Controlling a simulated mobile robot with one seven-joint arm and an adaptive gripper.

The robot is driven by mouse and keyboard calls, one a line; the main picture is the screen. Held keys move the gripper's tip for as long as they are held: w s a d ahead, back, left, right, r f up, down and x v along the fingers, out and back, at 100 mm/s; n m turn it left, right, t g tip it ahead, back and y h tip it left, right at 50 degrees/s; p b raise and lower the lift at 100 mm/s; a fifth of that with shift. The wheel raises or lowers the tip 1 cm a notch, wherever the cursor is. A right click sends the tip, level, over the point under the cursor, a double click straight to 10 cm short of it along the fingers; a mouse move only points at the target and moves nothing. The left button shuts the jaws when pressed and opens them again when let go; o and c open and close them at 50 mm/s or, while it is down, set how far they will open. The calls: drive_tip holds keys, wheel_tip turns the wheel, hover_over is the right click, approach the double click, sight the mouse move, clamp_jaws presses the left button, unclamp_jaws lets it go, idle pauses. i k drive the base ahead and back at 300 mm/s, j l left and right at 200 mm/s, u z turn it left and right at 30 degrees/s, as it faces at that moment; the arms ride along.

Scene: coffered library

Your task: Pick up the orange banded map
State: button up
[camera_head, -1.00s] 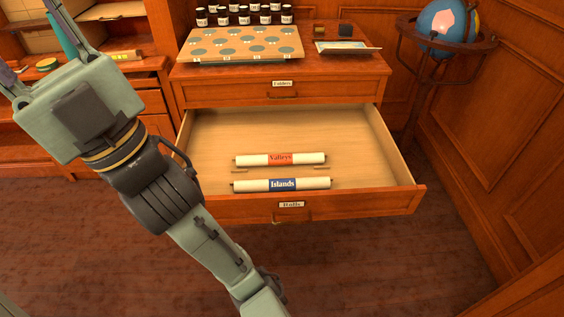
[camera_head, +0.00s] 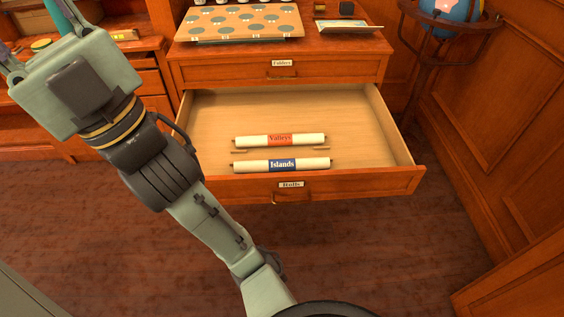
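The orange banded map (camera_head: 310,139) is a cream roll with an orange-red band reading "Valleys". It lies level in the open drawer (camera_head: 350,105) labelled "Rolls". A second cream roll with a blue band reading "Islands" (camera_head: 250,166) lies in front of it, nearer the drawer's front.
Above the drawer is a shut one labelled "Folders" (camera_head: 230,71). A globe stand (camera_head: 430,75) stands at the right. The drawer floor behind the rolls is bare.

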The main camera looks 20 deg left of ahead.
sight(271, 140)
drive_tip(key=u, duration=1.8)
drive_tip(key=z, duration=1.1)
drive_tip(key=i+l+u, duration=0.25)
drive_tip(key=l+u, duration=0.25)
drive_tip(key=l, duration=0.15)
drive_tip(key=i+l+u, duration=0.1)
drive_tip(key=l+u, duration=0.15)
drive_tip(key=l, duration=0.15)
